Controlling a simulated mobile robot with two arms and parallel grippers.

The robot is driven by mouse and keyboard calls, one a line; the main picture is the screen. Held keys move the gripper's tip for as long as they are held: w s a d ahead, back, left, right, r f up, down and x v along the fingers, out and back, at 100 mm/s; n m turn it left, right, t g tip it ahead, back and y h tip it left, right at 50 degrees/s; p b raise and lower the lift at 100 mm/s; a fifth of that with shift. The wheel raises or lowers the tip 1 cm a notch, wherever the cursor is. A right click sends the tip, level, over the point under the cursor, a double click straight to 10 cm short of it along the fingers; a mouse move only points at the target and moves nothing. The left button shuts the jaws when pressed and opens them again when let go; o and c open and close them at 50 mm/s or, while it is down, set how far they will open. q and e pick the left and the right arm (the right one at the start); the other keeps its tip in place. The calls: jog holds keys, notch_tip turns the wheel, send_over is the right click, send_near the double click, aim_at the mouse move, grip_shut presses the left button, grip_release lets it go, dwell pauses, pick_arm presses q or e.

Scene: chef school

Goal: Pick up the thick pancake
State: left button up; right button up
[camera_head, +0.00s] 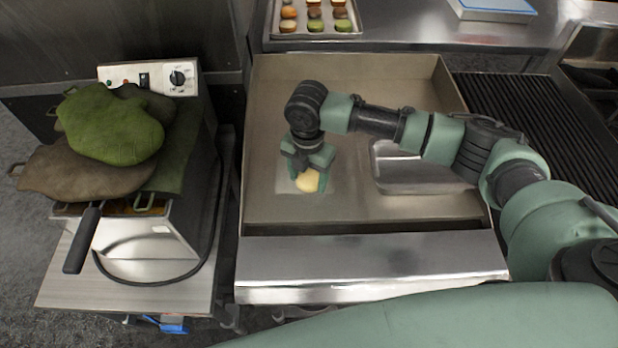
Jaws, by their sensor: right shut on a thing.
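The thick pancake (308,181) is a small, round, pale yellow piece on the flat griddle surface (275,120). My right gripper (308,172) points down from above and is shut on the pancake, with its fingers on either side of it. The gripper partly covers the pancake. I cannot tell whether the pancake touches the surface below. My left gripper is not in view.
A shallow metal tray (420,188) lies right of the gripper under my arm. A fryer (150,240) with green and brown mitts (110,125) stands at left. A tray of small round pastries (348,28) is at the back. A ribbed grill (535,120) is at right.

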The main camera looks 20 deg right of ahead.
aim_at(308, 180)
notch_tip(308, 180, up, 20)
jog(key=b, duration=0.2)
jog(key=shift+b, duration=0.35)
